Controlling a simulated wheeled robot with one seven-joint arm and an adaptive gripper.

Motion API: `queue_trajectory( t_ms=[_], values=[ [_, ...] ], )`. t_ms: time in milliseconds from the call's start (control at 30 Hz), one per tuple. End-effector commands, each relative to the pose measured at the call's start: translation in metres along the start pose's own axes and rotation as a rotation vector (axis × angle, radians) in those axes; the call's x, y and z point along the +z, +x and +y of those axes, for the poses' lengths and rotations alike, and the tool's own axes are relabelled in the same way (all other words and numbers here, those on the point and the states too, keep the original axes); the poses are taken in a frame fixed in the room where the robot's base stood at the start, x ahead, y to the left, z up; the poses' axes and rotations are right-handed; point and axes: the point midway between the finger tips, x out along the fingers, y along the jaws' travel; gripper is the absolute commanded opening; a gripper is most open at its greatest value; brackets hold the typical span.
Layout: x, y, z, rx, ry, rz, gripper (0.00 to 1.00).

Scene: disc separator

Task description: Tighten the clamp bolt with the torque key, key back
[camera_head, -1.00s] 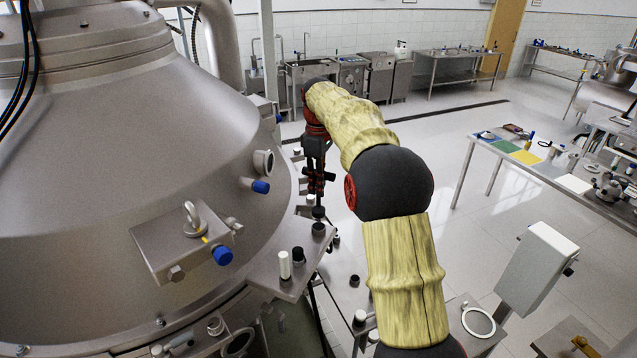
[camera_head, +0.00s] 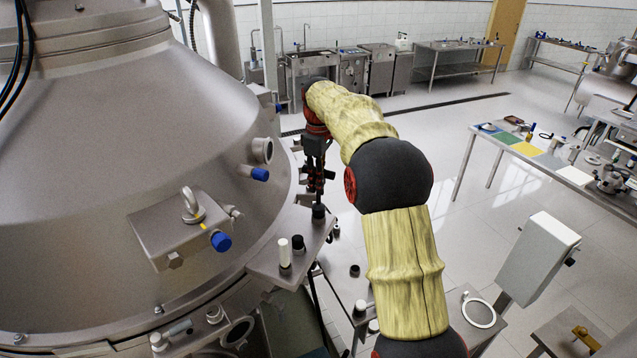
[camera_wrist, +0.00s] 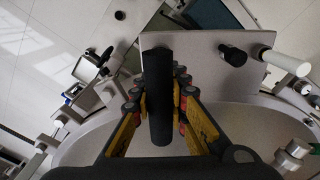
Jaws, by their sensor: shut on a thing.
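My gripper (camera_head: 316,182) is over the right end of a metal side plate (camera_head: 262,267) on the separator. In the wrist view its yellow-sided fingers (camera_wrist: 160,105) are shut on a dark cylindrical handle, seemingly the torque key (camera_wrist: 158,85). A short black holder (camera_head: 318,212) stands on the plate directly below the gripper. The key's lower end appears at or in this holder; the exact contact is hidden. On the separator's cone is a metal clamp block (camera_head: 160,232) with an eye ring and a blue-capped part (camera_head: 221,242). I cannot tell which part is the clamp bolt.
A white cylinder (camera_head: 284,252) and a black one (camera_head: 298,243) stand on the same plate; both also show in the wrist view. A grey box on a post (camera_head: 540,255) stands right of my arm. A work table (camera_head: 545,160) and open floor lie beyond.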

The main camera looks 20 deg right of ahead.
Motion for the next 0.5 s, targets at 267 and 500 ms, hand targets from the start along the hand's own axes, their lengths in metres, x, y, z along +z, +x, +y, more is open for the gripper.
queue_trajectory(
  t_ms=[267,500],
  values=[
    [-0.0001,0.0037,0.0001,0.001,0.000,0.001,0.00],
    [-0.0001,0.0093,0.0001,0.001,0.000,0.001,0.00]
  ],
)
